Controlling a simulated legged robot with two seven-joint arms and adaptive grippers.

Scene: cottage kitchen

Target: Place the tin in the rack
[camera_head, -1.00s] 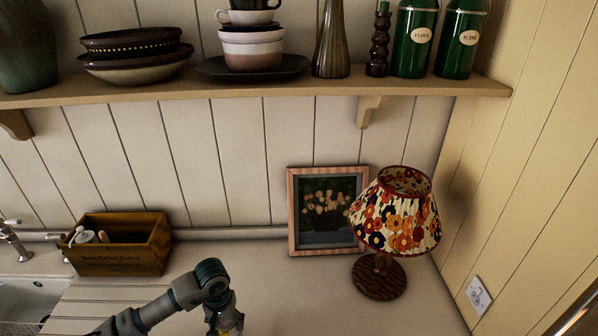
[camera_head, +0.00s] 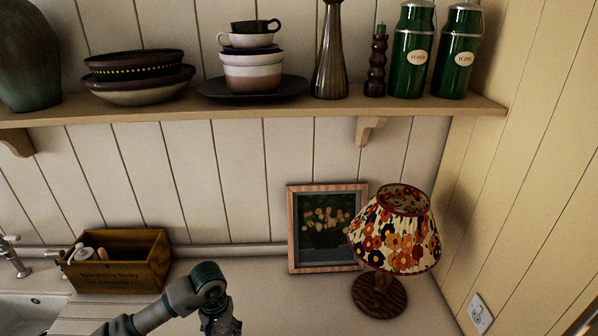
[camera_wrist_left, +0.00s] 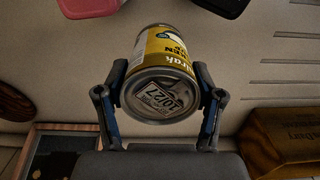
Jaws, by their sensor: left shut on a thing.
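No rack can be made out for sure in either view. My right gripper is not in view.
A patterned lamp (camera_head: 394,240) and a framed picture (camera_head: 325,228) stand on the counter at right. A wooden box (camera_head: 118,262) stands at left by the sink (camera_head: 25,312). A loaded shelf (camera_head: 250,106) runs above. A pink object (camera_wrist_left: 90,6) shows in the wrist view.

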